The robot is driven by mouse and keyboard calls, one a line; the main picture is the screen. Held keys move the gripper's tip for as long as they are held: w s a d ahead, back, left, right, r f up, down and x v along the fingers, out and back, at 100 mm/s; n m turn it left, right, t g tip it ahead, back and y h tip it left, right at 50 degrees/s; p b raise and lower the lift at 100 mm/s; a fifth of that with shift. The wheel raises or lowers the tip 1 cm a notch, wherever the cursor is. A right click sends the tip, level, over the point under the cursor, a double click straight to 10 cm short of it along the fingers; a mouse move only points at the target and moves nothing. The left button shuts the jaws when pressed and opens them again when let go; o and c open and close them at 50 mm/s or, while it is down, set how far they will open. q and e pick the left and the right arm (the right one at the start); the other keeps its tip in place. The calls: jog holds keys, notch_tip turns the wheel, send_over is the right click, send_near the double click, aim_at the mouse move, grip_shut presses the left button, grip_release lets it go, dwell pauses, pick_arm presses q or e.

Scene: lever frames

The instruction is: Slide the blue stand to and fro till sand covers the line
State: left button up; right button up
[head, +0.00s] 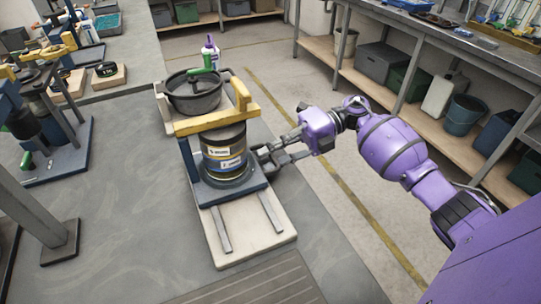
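The blue stand (237,191) is upright on two metal rails (271,212) fixed to a pale base board (262,238). A dark can (224,160) with labels and yellow bands stands on its blue base, under a yellow crosspiece (216,121). A black pan (194,95) with a green-handled part sits above and behind the crosspiece. My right gripper (266,160) is at the right side of the stand, its fingers reaching toward the can and base. Whether it touches or grips anything is unclear. Sand and the line cannot be made out. My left gripper is out of view.
Another blue and yellow apparatus (52,150) stands at the left of the grey table (120,230). A grey post (62,240) stands front left. A white bottle with a purple top (211,52) is behind the pan. Shelves (405,95) with bins line the right. The table's front middle is clear.

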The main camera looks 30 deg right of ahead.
jog(key=o, duration=0.4)
jog(key=shift+w, duration=0.15)
jog(key=shift+d, duration=0.25)
jog(key=v, duration=1.1)
jog(key=shift+d+r, duration=0.15)
jog(key=shift+d, duration=0.15)
